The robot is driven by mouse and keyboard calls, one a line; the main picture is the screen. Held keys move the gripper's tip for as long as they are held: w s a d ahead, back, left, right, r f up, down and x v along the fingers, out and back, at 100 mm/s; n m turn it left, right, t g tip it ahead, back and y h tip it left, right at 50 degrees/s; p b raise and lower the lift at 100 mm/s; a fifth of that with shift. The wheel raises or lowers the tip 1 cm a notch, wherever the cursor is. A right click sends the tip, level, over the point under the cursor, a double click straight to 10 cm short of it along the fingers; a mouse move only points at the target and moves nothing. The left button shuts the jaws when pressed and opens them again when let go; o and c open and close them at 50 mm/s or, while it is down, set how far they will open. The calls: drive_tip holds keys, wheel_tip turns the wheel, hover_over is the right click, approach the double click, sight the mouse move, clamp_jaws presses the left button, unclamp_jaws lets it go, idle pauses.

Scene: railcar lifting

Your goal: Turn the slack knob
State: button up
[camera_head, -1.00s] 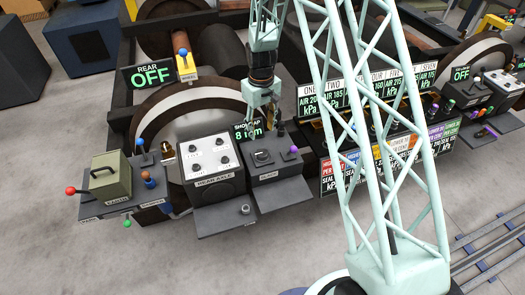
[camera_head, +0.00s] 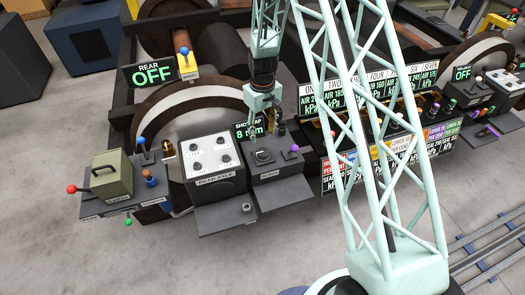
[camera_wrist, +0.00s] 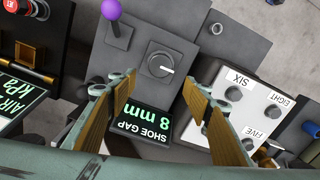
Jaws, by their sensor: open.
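The slack knob (camera_wrist: 160,64) is a round dark dial with a white pointer mark, on a grey box labelled SLACK (camera_head: 269,170). In the wrist view it lies just beyond and between my fingertips, and the pointer points to the right. My gripper (camera_wrist: 124,84) is open, with its two tan-padded fingers apart and nothing between them that I can see held. In the head view my gripper (camera_head: 264,122) hangs above the slack box. The shoe gap display (camera_wrist: 142,124) reads 8 mm. It also shows in the head view (camera_head: 248,131), partly hidden by my gripper.
A purple-topped lever (camera_wrist: 112,14) stands beside the knob. The rear axle box (camera_wrist: 243,105) with several white-marked knobs is close by on the other side. A display panel (camera_head: 390,95) stands to the right in the head view. A grey shelf (camera_head: 282,195) juts out in front.

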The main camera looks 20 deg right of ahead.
sight(263, 151)
drive_tip(key=shift+f+b, duration=0.4)
drive_tip(key=shift+f, duration=5.55)
drive_tip(key=shift+c, duration=0.2)
drive_tip(key=c, duration=0.8)
